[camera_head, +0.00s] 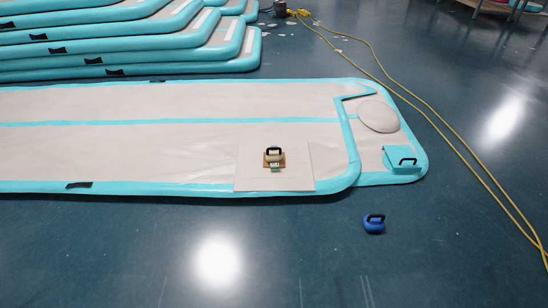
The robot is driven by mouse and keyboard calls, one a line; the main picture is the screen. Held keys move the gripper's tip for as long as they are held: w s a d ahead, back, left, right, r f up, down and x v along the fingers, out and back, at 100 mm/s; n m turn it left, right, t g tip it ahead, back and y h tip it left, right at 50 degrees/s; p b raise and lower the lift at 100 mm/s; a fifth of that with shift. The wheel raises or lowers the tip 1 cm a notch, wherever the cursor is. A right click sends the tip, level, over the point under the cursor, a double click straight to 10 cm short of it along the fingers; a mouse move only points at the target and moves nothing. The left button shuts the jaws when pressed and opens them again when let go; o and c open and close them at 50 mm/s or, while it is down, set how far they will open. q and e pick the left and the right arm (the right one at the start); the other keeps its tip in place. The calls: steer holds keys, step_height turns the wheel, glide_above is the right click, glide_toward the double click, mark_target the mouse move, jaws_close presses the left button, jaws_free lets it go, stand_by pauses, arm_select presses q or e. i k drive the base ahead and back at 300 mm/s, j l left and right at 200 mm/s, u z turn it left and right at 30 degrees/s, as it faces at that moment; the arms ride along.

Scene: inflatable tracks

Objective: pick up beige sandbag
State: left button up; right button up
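A small beige sandbag (274,161) with tan edges and a black handle on top rests on a flat, light square panel (300,180) near the front edge of the inflatable track. A small green and white patch shows at its front. Neither of my grippers is in view, and nothing touches the sandbag.
The long inflatable track (150,105) has turquoise edges. A blue kettlebell (373,225) stands on the clear floor in front. A yellow cable (440,125) runs along the right.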

mark_target(272, 156)
steer(key=i+u, duration=0.15)
steer(key=i, duration=0.3)
steer(key=i+l+u, duration=0.1)
steer(key=i, duration=0.35)
steer(key=i+l+u, duration=0.15)
steer(key=i, duration=0.25)
steer(key=i+l+u, duration=0.15)
steer(key=i, duration=0.3)
